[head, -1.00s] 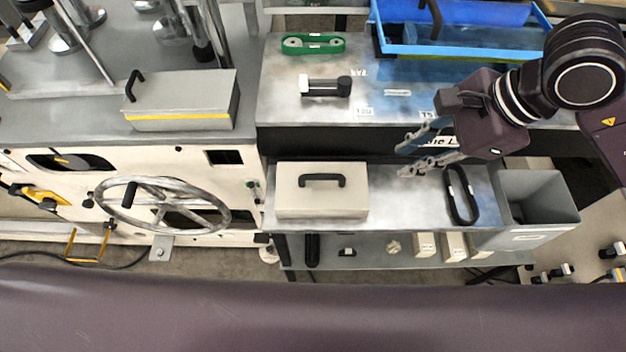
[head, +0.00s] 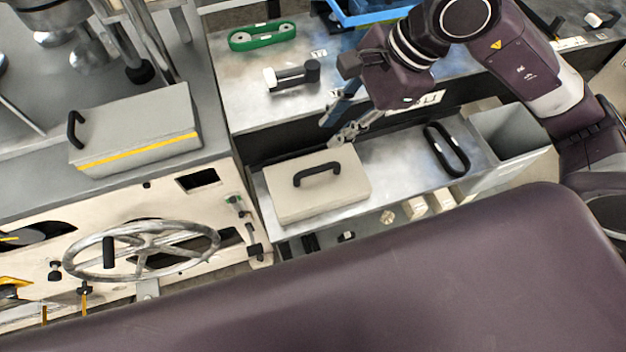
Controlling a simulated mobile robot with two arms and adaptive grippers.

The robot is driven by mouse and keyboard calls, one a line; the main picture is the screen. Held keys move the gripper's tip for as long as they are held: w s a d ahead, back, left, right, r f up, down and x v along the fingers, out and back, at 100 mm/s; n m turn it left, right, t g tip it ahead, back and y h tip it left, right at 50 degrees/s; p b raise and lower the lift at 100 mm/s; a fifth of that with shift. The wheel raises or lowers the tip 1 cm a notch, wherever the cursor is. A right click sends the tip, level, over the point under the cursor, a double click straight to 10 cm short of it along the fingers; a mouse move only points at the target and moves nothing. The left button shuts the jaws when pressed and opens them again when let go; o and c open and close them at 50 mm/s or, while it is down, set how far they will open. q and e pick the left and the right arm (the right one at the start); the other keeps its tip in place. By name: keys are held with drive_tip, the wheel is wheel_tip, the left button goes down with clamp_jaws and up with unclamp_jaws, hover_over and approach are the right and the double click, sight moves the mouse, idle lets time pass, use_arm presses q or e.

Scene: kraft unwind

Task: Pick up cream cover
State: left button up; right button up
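The cream cover (head: 318,197) is a flat box-like lid with a black arched handle (head: 317,174) on top. It lies on the lower metal shelf, at its left end, in the head view. My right gripper (head: 335,135) is above the shelf, just behind and to the upper right of the cover, apart from the handle. Its fingers point down and left, and they look spread with nothing between them. My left gripper is not in view.
A black belt loop (head: 446,150) and a grey bin (head: 510,140) are right of the cover. A green belt piece (head: 262,36) and a black-and-white tool (head: 291,76) lie on the upper shelf. A grey cover with a yellow stripe (head: 135,130) and a handwheel (head: 141,252) are left.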

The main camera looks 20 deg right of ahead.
wheel_tip(320, 180, down, 3)
drive_tip(key=b, duration=0.7)
hover_over(319, 168)
drive_tip(key=d, duration=0.3)
wheel_tip(319, 168, down, 5)
drive_tip(key=shift+s+a+f+p, duration=0.15)
drive_tip(key=shift+a+f+p, duration=0.1)
drive_tip(key=shift+a+f, duration=0.3)
drive_tip(key=shift+s+a+f+p, duration=0.1)
drive_tip(key=shift+a+f+p, duration=0.2)
drive_tip(key=shift+f, duration=0.35)
drive_tip(key=p+x, duration=0.1)
drive_tip(key=x, duration=0.3)
drive_tip(key=shift+s+d+f, duration=0.1)
drive_tip(key=shift+f, duration=0.3)
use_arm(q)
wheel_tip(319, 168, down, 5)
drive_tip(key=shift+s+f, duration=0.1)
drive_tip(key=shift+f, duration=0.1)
use_arm(e)
drive_tip(key=shift+c, duration=0.6)
clamp_jaws()
